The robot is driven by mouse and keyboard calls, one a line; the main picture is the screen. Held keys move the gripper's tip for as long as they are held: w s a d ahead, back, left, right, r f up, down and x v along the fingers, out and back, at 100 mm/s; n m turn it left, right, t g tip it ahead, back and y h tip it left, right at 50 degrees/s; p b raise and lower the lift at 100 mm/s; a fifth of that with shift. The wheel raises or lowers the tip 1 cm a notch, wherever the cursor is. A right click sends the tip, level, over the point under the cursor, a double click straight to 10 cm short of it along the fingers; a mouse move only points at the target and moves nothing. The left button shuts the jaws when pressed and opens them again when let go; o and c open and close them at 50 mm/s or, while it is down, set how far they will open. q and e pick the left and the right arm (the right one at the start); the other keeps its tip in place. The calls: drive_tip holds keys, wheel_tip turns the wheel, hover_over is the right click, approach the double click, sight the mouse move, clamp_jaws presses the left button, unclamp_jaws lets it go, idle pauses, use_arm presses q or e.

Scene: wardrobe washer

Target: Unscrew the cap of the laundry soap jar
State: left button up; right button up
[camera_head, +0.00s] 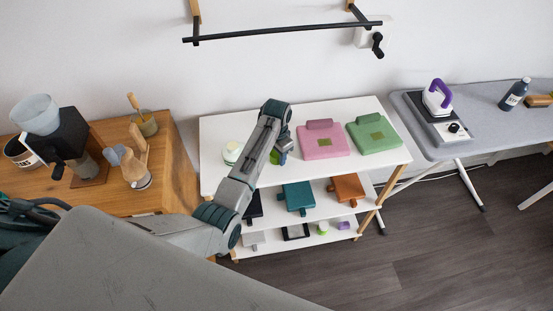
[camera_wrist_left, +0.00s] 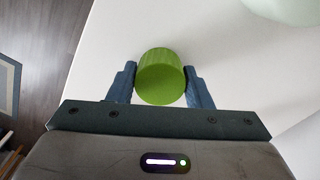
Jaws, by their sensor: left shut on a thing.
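A bright green round cap (camera_wrist_left: 161,77) sits between the two blue fingers of my left gripper (camera_wrist_left: 160,84) in the left wrist view. The fingers are shut on its sides. In the head view my left gripper (camera_head: 284,147) is over the white shelf top, and a bit of green (camera_head: 275,157) shows beside it. A pale jar (camera_head: 232,152) stands upright on the shelf top to the left of the gripper, apart from it. A pale rounded edge, likely this jar (camera_wrist_left: 285,8), shows at the wrist view's upper right. My right gripper is not in view.
The white shelf unit (camera_head: 218,128) holds a pink folded item (camera_head: 325,146) and a green one (camera_head: 374,139) right of the gripper. A wooden cabinet (camera_head: 175,185) stands left, an ironing board (camera_head: 480,122) right. A black rail (camera_head: 285,31) hangs above.

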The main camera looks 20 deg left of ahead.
use_arm(q)
drive_tip(key=shift+f, duration=0.2)
drive_tip(key=o, duration=1.6)
wheel_tip(320, 180, up, 2)
drive_tip(key=shift+r+p, duration=0.1)
drive_tip(key=shift+p, duration=1.15)
drive_tip(key=shift+r+p, duration=0.55)
drive_tip(key=shift+r, duration=3.35)
